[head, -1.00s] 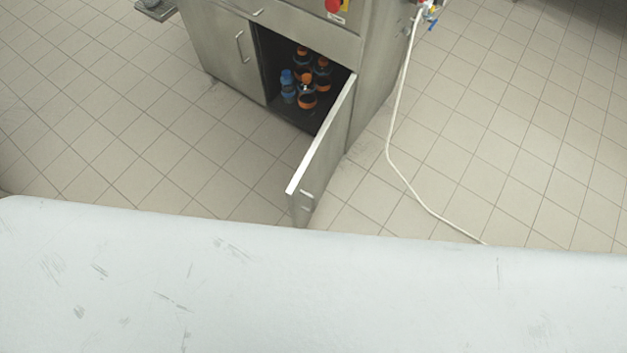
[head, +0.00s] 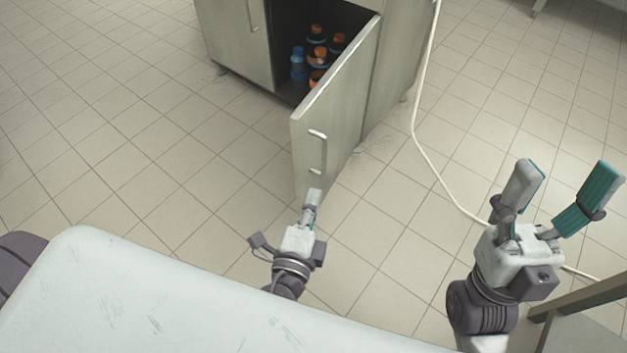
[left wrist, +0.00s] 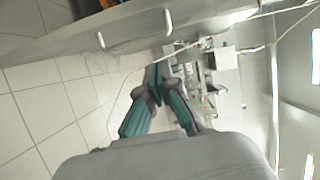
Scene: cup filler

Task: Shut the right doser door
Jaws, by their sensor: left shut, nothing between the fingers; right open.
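The right doser door (head: 345,100) stands wide open, swung out from the cabinet, with its bar handle (head: 318,152) facing my side. My left gripper (head: 313,195) is shut and empty, just below the handle in the head view, by the door's lower part. I cannot tell whether it touches the door. In the left wrist view its fingers (left wrist: 157,90) are together, and the door (left wrist: 60,42) runs across the upper left. My right gripper (head: 570,190) is open and empty, well to the right of the door.
Several bottles (head: 317,55) with orange or blue caps stand inside the open cabinet. The left door (head: 235,40) is shut. A white hose (head: 425,150) runs down to the floor right of the cabinet. A grey frame (head: 590,300) stands at lower right. Tiled floor left of the door is clear.

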